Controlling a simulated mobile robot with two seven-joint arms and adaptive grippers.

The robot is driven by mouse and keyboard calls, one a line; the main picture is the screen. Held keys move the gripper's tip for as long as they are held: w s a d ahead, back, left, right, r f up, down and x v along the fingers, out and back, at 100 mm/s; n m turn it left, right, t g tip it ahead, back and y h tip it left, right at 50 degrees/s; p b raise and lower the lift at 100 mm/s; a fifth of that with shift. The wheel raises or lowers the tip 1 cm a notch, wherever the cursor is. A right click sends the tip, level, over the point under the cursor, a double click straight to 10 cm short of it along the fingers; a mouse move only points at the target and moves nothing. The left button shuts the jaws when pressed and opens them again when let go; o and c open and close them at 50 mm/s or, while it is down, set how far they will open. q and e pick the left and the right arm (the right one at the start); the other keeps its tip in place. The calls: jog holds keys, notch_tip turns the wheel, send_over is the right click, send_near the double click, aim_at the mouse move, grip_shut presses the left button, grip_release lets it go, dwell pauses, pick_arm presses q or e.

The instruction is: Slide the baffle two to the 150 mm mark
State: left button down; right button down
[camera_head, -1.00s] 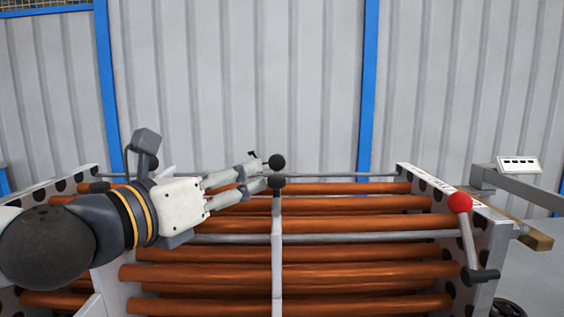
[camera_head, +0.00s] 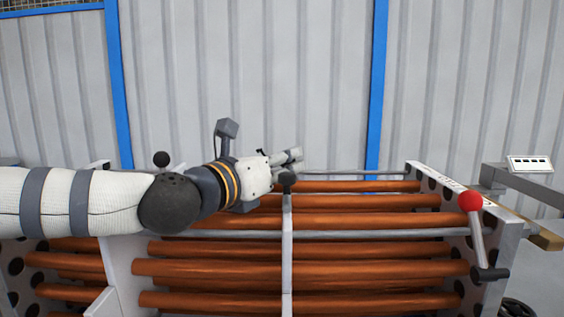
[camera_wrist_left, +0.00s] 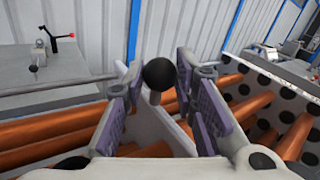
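A white baffle plate (camera_head: 287,255) stands upright across the copper tubes in the middle of the shell. A black knob (camera_head: 287,178) shows at its top in the head view. My left gripper (camera_head: 297,158) is just above and beyond that knob, pointing right. In the left wrist view, a black ball knob (camera_wrist_left: 159,73) on a short pale stem shows between the fingers of my left gripper (camera_wrist_left: 155,88). The fingers are open, with gaps on both sides of the ball. No number or 150 mm mark is readable. My right gripper is not in view.
Another white plate (camera_head: 122,265) stands left, with a black knob (camera_head: 161,158) nearby. Copper tubes (camera_head: 370,222) run to a perforated right end plate (camera_head: 480,240). A red-knobbed lever (camera_head: 470,202) stands there. A rail (camera_head: 380,234) crosses the shell.

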aim_at(282, 183)
pick_arm(q)
jog(key=d, duration=0.7)
jog(key=shift+d, duration=0.35)
jog(key=c, duration=1.3)
grip_release()
jog(key=shift+a, duration=0.1)
jog(key=v, duration=1.2)
